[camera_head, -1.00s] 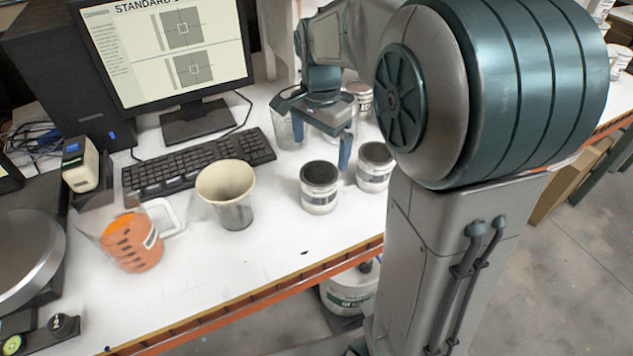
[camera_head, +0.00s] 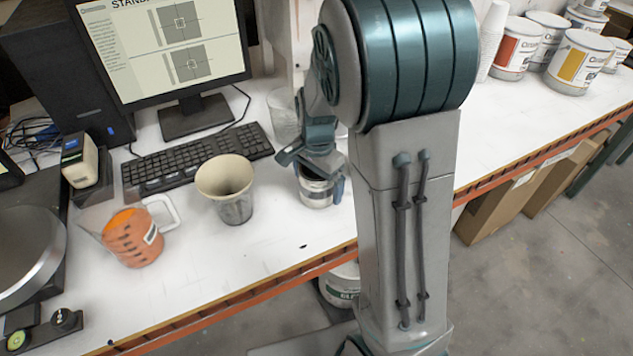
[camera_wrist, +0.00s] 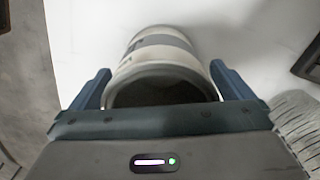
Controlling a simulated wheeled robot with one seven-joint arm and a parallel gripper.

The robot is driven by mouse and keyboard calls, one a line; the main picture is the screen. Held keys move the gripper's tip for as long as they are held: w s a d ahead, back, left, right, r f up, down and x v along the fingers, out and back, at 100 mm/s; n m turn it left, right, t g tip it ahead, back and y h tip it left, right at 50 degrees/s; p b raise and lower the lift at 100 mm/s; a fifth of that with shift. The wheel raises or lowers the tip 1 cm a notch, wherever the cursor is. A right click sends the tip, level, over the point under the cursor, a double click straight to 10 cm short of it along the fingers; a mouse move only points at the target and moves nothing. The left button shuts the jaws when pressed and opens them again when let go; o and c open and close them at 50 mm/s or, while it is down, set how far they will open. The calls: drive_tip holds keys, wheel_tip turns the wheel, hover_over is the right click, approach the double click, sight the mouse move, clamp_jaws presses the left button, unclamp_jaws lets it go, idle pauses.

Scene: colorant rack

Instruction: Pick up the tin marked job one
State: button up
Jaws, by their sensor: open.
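A small white tin (camera_head: 317,190) with a dark band stands on the white bench, partly hidden under my gripper (camera_head: 318,180) in the head view. In the wrist view the tin (camera_wrist: 165,62) lies between my two open fingers (camera_wrist: 165,88), its dark open top facing the gripper body. A finger is on each side of the tin, and I cannot tell whether either touches it. No job marking can be read on the tin. My arm hides the bench behind it, where another tin stood in the earlier view.
A beige cup (camera_head: 226,188) and an orange-filled jug (camera_head: 134,240) stand to the left. A keyboard (camera_head: 197,160) and monitor (camera_head: 160,45) are behind them. Paint cans (camera_head: 578,62) stand at the far right. The bench's front edge (camera_head: 270,290) is close; bare surface lies before the cup.

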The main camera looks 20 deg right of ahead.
drive_tip(key=c, duration=1)
